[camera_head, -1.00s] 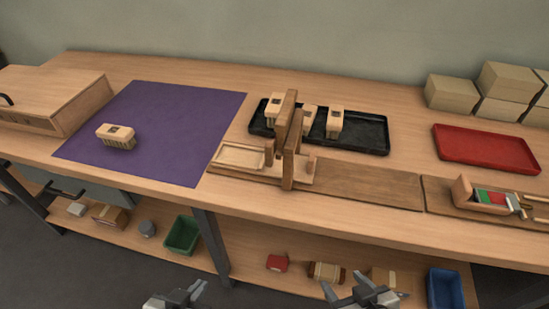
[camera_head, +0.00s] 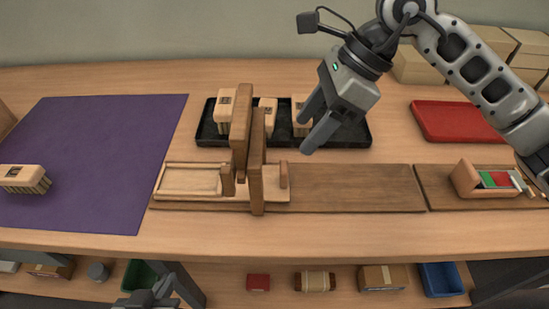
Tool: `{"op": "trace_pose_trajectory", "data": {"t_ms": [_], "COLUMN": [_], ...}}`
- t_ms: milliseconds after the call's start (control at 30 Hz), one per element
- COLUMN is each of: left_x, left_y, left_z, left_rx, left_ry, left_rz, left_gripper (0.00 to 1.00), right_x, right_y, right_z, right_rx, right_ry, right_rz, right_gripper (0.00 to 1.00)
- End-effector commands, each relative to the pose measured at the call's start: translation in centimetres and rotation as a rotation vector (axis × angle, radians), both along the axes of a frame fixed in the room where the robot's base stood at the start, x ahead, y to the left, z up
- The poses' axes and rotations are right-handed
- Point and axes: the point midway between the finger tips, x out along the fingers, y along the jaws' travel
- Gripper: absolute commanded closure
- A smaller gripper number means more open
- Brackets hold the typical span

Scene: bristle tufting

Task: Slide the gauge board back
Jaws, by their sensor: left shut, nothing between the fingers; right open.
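The light wooden board with a shallow framed recess (camera_head: 190,178), which I take as the gauge board, sits at the left end of a long brown wooden base (camera_head: 350,188). A short upright peg (camera_head: 283,174) stands near the board's right end. Two tall wooden uprights (camera_head: 241,125) stand across it and hide part of it. My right gripper (camera_head: 306,130) is open and empty, above the black tray's front side, up and to the right of the peg. My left gripper (camera_head: 148,300) is shut and empty at the bottom edge, below the table front, partly cut off.
A black tray (camera_head: 350,133) with several bristled wooden blocks lies behind the uprights. A purple mat (camera_head: 100,140) with one brush block (camera_head: 25,178) is at left. A red tray (camera_head: 460,122) and a wooden holder with red and green pieces (camera_head: 490,180) are at right.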

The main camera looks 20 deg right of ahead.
Motion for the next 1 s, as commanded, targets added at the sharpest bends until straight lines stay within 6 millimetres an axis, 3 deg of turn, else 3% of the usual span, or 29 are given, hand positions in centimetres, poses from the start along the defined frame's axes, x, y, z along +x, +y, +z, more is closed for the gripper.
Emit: {"op": "trace_pose_trajectory", "data": {"t_ms": [100, 200, 367, 800, 1000], "left_x": [-0.1, 0.0, -0.1, -0.4, -0.4], "left_y": [-0.1, -0.1, -0.1, -0.1, -0.1], "left_z": [-0.1, 0.1, 0.1, -0.1, -0.3], "left_rx": [-0.004, -0.006, -0.006, -0.001, 0.002], "left_ry": [0.001, -0.004, -0.001, 0.007, 0.013], "left_rz": [-0.001, -0.001, -0.001, -0.001, -0.002], "left_gripper": [1.00, 1.00, 1.00, 1.00, 1.00], "right_x": [0.9, 1.0, 1.2, 2.2, 2.5], "right_y": [-2.5, -2.9, -1.9, 1.6, 2.6], "right_z": [0.3, -0.1, -2.2, -10.8, -13.4], "right_rx": [-0.124, -0.151, -0.146, -0.142, -0.141], "right_ry": [-0.055, -0.061, -0.056, -0.055, -0.057], "right_rz": [-0.018, -0.021, -0.018, -0.019, -0.020], "right_gripper": [0.42, 0.42, 0.42, 0.42, 0.42]}}
